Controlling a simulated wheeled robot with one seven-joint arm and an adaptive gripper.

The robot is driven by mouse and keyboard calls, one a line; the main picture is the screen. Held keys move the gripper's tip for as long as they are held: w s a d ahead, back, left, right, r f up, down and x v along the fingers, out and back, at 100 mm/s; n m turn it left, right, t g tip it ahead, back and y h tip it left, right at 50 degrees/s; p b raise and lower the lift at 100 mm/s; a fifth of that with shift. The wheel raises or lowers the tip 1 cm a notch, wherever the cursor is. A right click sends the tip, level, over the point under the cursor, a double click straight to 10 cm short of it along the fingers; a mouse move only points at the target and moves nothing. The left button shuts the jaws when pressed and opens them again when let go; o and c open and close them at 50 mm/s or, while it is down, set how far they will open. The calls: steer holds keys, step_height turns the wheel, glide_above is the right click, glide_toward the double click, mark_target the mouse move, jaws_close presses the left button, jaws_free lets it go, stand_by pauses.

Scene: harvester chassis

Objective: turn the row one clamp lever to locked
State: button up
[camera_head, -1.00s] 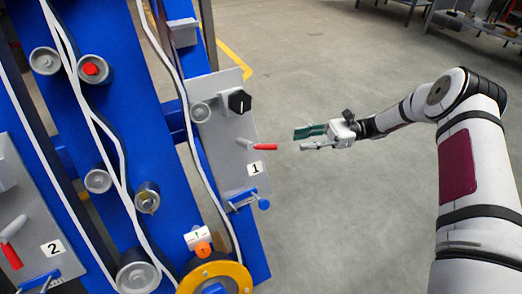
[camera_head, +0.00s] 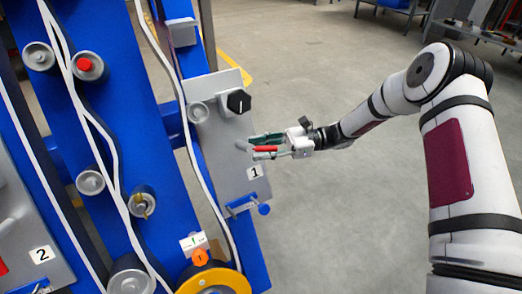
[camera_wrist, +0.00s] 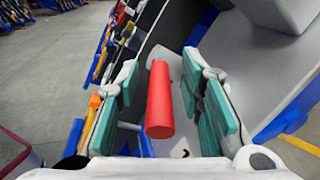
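The row one clamp lever has a red grip (camera_head: 265,149) and a grey shank, and stands out from the grey panel (camera_head: 228,130) marked with a "1" label (camera_head: 254,172). My gripper (camera_head: 268,145) is at the lever, with its green-padded fingers on either side of the red grip. In the wrist view the red grip (camera_wrist: 160,100) lies between the two fingers, with a visible gap on both sides. The gripper is open. The lever's pivot is partly hidden in the wrist view.
A black knob (camera_head: 239,101) sits above the lever on the same panel. A blue T-shaped handle (camera_head: 245,206) is below it. An orange-rimmed wheel (camera_head: 216,279) is at the bottom. Open floor (camera_head: 340,225) lies to the right.

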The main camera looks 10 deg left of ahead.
jaws_close()
steer(key=shift+t, duration=0.3)
steer(key=m+t+y, duration=0.1)
steer(key=m+t+y+p, duration=0.1)
steer(key=m+y, duration=0.1)
steer(key=s+f+m+t+y+p, duration=0.1)
steer(key=shift+a+y, duration=0.1)
steer(key=shift+y, duration=0.3)
steer(key=m+t+y, duration=0.1)
steer(key=m+t, duration=0.2)
steer(key=m+t+y+p, duration=0.1)
steer(key=m+t, duration=0.2)
steer(key=t, duration=0.1)
steer(key=s+a+m+t, duration=0.1)
steer(key=m+t, duration=0.2)
steer(key=t, duration=0.1)
steer(key=shift+f+y, duration=0.4)
steer(key=shift+m, duration=0.3)
jaws_free()
